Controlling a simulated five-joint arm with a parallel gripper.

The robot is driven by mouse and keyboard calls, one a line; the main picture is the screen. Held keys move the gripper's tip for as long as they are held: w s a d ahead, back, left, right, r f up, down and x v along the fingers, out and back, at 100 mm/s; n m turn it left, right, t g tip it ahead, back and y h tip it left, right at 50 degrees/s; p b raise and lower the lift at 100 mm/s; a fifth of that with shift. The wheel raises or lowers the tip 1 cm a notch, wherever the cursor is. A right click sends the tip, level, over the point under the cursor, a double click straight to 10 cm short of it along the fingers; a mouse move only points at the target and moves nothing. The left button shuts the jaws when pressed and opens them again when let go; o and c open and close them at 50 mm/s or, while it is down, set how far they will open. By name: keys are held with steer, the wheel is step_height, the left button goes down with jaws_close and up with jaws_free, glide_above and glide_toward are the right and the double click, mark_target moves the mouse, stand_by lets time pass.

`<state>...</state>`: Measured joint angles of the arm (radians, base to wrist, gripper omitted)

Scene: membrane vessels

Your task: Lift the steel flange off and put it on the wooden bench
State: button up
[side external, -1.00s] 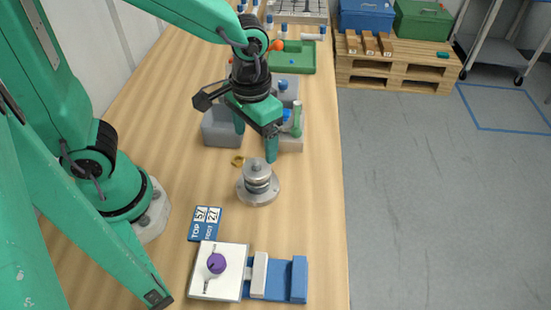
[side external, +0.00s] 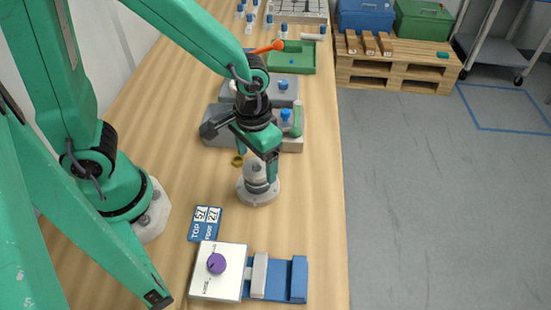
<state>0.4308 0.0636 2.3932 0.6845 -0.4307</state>
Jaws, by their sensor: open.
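The steel flange assembly (side external: 258,192) stands upright on the wooden bench (side external: 310,215), with a wide round base and a narrower stacked top. My gripper (side external: 257,168) is open and has its fingers down around the top of the assembly, one finger showing at its right side. The gripper and its near finger partly hide the upper part. I cannot tell whether the fingers touch the steel.
A blue card reading TOP and FOOT (side external: 205,223) lies front left of the assembly. A white box with a purple knob (side external: 216,263) and a blue clamp (side external: 298,279) stand in front. A brass ring (side external: 237,161) lies behind left. Grey trays (side external: 222,118) stand behind. Bench on the right is clear.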

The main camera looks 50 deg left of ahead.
steer(key=shift+f, duration=0.6)
steer(key=c, duration=1.2)
